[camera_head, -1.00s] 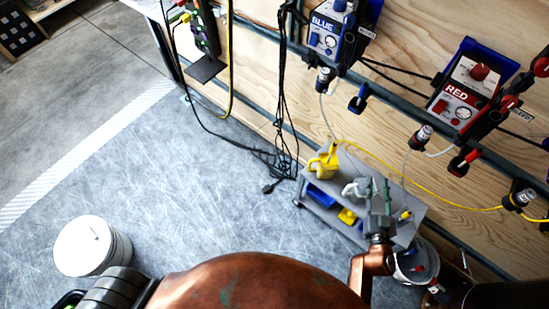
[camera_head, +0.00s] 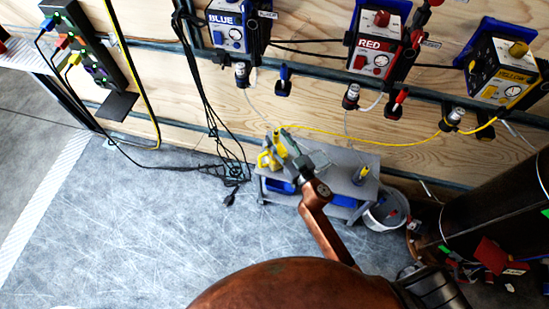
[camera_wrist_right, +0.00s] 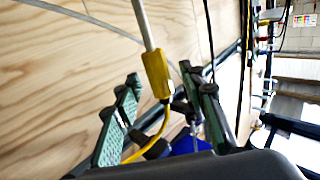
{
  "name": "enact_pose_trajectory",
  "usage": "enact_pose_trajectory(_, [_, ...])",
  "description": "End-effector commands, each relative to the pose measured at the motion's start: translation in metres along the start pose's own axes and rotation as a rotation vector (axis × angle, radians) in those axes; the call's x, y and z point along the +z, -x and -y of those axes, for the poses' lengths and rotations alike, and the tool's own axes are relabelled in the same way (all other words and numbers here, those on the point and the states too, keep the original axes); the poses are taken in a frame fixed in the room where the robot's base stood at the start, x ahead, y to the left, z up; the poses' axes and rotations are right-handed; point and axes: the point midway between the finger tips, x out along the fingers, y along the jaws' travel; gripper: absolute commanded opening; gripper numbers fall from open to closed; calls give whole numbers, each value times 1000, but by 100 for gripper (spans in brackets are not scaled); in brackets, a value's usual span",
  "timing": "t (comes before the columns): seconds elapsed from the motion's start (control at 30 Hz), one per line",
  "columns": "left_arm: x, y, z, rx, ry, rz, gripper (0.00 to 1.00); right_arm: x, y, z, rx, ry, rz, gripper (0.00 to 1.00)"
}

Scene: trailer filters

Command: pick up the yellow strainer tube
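A yellow tube (camera_head: 280,146), which looks like the strainer tube, stands at the yellow jug (camera_head: 266,160) on the left end of the grey cart. My right gripper (camera_head: 300,153) is beside it and partly hides it. In the right wrist view the yellow tube (camera_wrist_right: 157,75), with a pale line rising from its top, shows between the spread green fingers of my right gripper (camera_wrist_right: 165,115). I see gaps on both sides of the tube. Another yellow piece (camera_head: 361,174) stands at the right of the cart. My left gripper is out of view.
The grey cart (camera_head: 342,160) stands by the wooden wall, with blue bins (camera_head: 280,186) below. A grey bucket (camera_head: 386,212) is at its right. Blue, red and yellow control boxes and hanging lines are above. The floor at left is mostly clear.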

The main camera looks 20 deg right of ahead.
Motion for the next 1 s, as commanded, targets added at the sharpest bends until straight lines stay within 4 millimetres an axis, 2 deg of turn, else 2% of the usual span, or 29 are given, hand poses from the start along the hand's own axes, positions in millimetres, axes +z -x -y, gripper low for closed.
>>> enact_pose_trajectory(0.13, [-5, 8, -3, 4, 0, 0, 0, 0, -14, 1, -2, 0, -2, 38])
enact_pose_trajectory(0.4, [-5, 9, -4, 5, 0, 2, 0, -1, -15, 0, -1, 0, -2, 37])
enact_pose_trajectory(0.9, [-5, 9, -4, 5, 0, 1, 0, -1, -15, 0, -1, 0, -2, 3])
enact_pose_trajectory(1.0, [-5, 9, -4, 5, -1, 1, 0, -1, -15, 0, 0, 0, -1, 0])
